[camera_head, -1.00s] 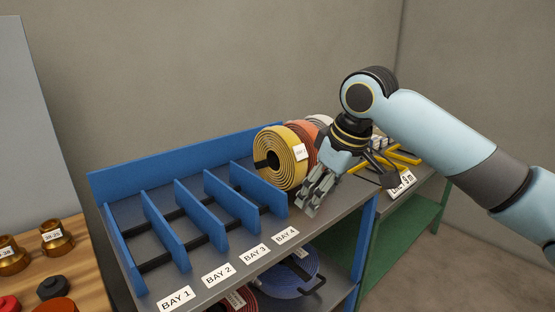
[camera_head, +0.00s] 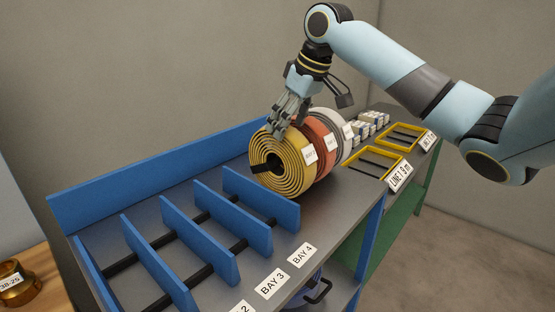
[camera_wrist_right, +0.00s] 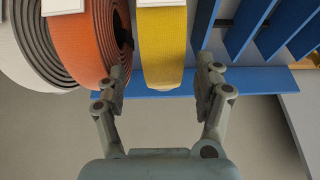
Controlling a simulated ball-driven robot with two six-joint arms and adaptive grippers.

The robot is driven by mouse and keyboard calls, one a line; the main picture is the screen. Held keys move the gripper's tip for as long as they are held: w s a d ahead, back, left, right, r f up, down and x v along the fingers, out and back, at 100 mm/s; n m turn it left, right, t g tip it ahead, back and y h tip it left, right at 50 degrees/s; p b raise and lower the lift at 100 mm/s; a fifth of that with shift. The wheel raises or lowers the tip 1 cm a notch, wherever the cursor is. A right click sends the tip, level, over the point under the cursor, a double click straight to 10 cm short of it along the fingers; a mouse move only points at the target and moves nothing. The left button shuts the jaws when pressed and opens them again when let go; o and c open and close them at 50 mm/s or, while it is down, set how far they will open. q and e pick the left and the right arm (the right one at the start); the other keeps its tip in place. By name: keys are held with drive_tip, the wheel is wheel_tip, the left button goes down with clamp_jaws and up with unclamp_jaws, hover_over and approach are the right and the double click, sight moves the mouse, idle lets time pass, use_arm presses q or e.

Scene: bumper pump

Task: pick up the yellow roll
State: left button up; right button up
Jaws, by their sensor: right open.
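The yellow roll (camera_head: 290,170) is a coiled hose with a white label, standing on edge on the grey shelf, nearest the blue dividers. An orange roll (camera_head: 320,148) stands right beside it, and a white roll (camera_head: 341,128) beyond that. My right gripper (camera_head: 279,127) is open at the top rim of the yellow roll. In the right wrist view my gripper (camera_wrist_right: 161,85) has its fingers on either side of the yellow roll (camera_wrist_right: 162,45); the left finger overlaps the orange roll (camera_wrist_right: 88,35). Whether the fingers touch is unclear. My left gripper is not in view.
A blue rack with upright dividers (camera_head: 246,210) fills the left of the shelf, labelled by bays. Yellow frames (camera_head: 375,161) and small boxes (camera_head: 368,125) lie to the right. A brass fitting (camera_head: 18,288) sits on a wooden surface at lower left.

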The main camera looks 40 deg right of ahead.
sight(281, 144)
drive_tip(key=shift+w+a+f, duration=0.1)
drive_tip(key=shift+f, duration=0.35)
drive_tip(key=shift+w+f, duration=0.15)
drive_tip(key=shift+f, duration=0.1)
drive_tip(key=p+x, duration=0.1)
drive_tip(key=x, duration=0.4)
drive_tip(key=shift+a, duration=0.1)
drive_tip(key=shift+f, duration=0.1)
drive_tip(key=shift+c, duration=0.6)
drive_tip(key=c, duration=0.5)
clamp_jaws()
use_arm(q)
drive_tip(key=shift+w+r, duration=0.1)
drive_tip(key=shift+r, duration=0.45)
